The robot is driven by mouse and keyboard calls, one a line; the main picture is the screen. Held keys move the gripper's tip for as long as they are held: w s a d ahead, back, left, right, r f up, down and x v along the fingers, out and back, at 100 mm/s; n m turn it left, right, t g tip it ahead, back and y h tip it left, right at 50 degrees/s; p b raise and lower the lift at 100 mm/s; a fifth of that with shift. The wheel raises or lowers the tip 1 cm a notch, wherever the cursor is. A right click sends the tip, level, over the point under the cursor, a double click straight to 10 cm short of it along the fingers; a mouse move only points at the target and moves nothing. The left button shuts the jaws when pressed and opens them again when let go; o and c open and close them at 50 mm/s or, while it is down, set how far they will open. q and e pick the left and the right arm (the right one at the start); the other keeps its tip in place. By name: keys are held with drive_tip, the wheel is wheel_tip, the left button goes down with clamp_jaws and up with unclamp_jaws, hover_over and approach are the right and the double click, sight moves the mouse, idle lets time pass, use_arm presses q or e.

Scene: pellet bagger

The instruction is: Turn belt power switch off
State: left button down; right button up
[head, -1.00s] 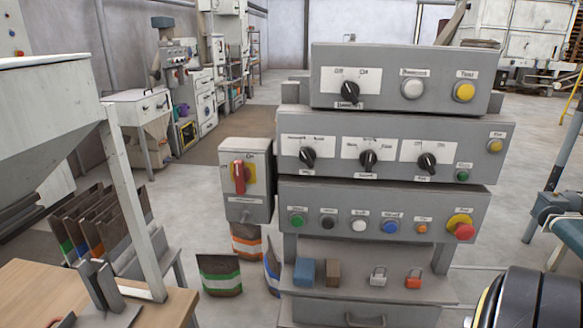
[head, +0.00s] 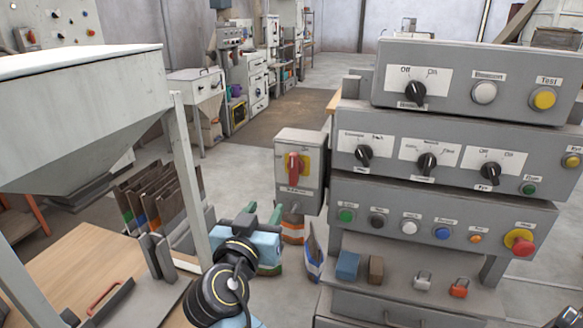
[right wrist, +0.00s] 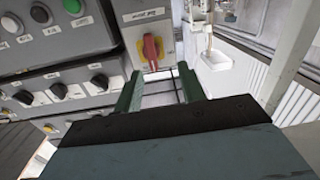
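The panel labels are too small to read surely, so I cannot tell which switch is named belt power. A grey switch box (head: 299,190) carries a red rotary handle (head: 293,167) on a yellow plate, its handle upright. The top panel has a black Off/On knob (head: 414,90); the middle panel has another (head: 490,171). My right gripper (head: 263,212) is below and left of the switch box. In the right wrist view its green fingers (right wrist: 159,78) are apart and empty, with the red handle (right wrist: 151,50) beyond them.
The lower panel holds several push buttons and a red emergency-type button (head: 519,242). Padlocks (head: 423,280) and small blocks lie on the shelf below. A hopper (head: 80,110), upright bags (head: 165,195) and a wooden table (head: 75,262) are at left. Bags stand under the switch box.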

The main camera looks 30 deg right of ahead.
sight(292, 169)
drive_tip(key=shift+m+g+h, duration=0.3)
drive_tip(key=shift+m+h, duration=0.3)
drive_tip(key=shift+m, duration=0.1)
drive_tip(key=x, duration=0.4)
drive_tip(key=r+p+x, duration=0.1)
drive_tip(key=x, duration=0.4)
drive_tip(key=s+d+r+p+x, duration=0.1)
drive_tip(key=x, duration=0.3)
drive_tip(key=shift+d+r, duration=0.1)
drive_tip(key=shift+r, duration=0.1)
drive_tip(key=c, duration=0.6)
